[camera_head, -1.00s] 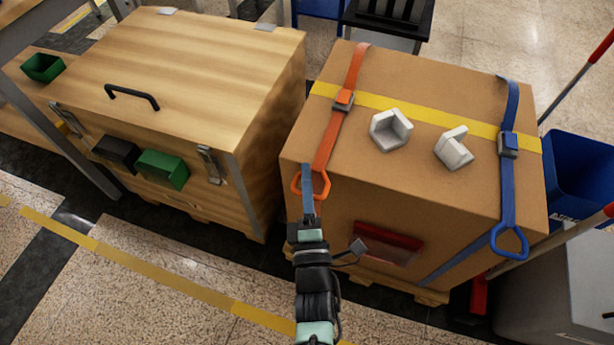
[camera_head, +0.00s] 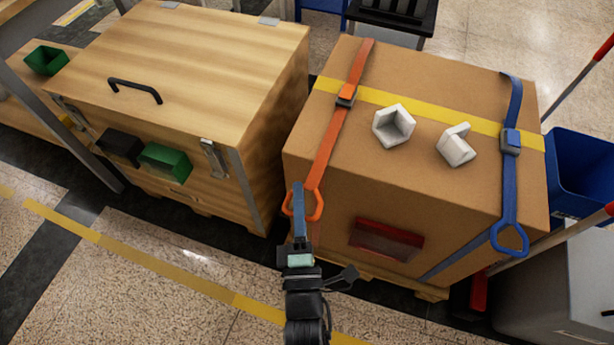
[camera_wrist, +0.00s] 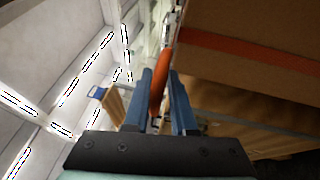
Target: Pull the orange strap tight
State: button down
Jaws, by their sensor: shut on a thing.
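The orange strap (camera_head: 330,140) runs over the top of the cardboard box (camera_head: 440,95), through a buckle (camera_head: 346,95), and down over the front edge. It ends in an orange pull loop (camera_head: 316,207) at the front left of the box. My gripper (camera_head: 299,205) has its blue fingers at the loop's left side, in front of the box. In the wrist view, my gripper (camera_wrist: 160,100) is shut on the orange loop (camera_wrist: 158,95), which passes between the two fingers. The loop's far part is partly hidden by the fingers in the head view.
A blue strap (camera_head: 511,150) with its own loop crosses the box's right side. Two white corner pieces (camera_head: 394,125) lie on top. A red-edged pocket (camera_head: 387,240) is on the box front. A wooden crate (camera_head: 185,80) stands close at left. The floor in front is clear.

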jog(key=shift+s+a+r, duration=0.2)
jog(key=shift+s, duration=0.4)
jog(key=shift+s+a+r, duration=0.15)
jog(key=shift+s+r, duration=0.05)
jog(key=shift+s, duration=0.4)
jog(key=c, duration=0.9)
grip_release()
jog(key=shift+s+f, duration=0.1)
jog(key=p+v, duration=0.1)
jog(key=v, duration=1.2)
